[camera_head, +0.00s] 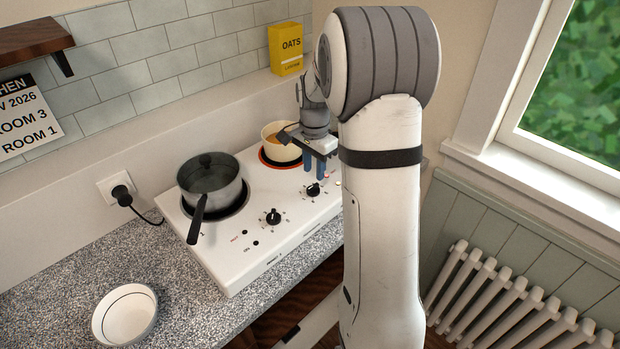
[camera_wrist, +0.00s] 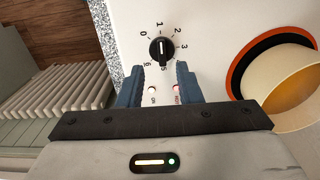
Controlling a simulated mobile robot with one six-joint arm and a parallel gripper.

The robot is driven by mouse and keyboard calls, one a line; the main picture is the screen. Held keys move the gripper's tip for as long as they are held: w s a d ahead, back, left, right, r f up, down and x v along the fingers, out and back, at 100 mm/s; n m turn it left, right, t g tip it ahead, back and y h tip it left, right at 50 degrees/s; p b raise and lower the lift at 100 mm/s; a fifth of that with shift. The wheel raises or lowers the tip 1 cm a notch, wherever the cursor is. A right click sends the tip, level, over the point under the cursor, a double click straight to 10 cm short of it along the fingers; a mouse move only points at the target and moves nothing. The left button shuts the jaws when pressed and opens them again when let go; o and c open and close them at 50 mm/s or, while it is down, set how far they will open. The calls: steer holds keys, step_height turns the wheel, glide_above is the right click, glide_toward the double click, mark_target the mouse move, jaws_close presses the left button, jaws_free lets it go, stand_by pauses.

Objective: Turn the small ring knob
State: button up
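The hob has two black knobs on its front strip. The right one (camera_head: 313,190) is beside the ring under the cream pan; it shows in the wrist view as a round black knob (camera_wrist: 161,48) with a white line and a numbered dial. Which end of the line is the pointer I cannot tell. The left knob (camera_head: 273,216) is nearer the big pot. My gripper (camera_head: 314,168) is above the hob by the right knob. In the wrist view its blue fingers (camera_wrist: 160,74) are apart and empty, with the knob just beyond their tips.
A grey lidded pot (camera_head: 212,178) stands on the left ring, its handle reaching forward. A cream pan (camera_head: 280,146) stands on the glowing orange right ring (camera_wrist: 238,60). A white bowl (camera_head: 125,314) sits on the counter.

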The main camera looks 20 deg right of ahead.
mark_target(313, 187)
step_height(313, 187, down, 5)
steer(key=shift+f+p, duration=0.15)
steer(key=shift+p, duration=0.25)
jaws_close()
steer(key=shift+a, duration=0.2)
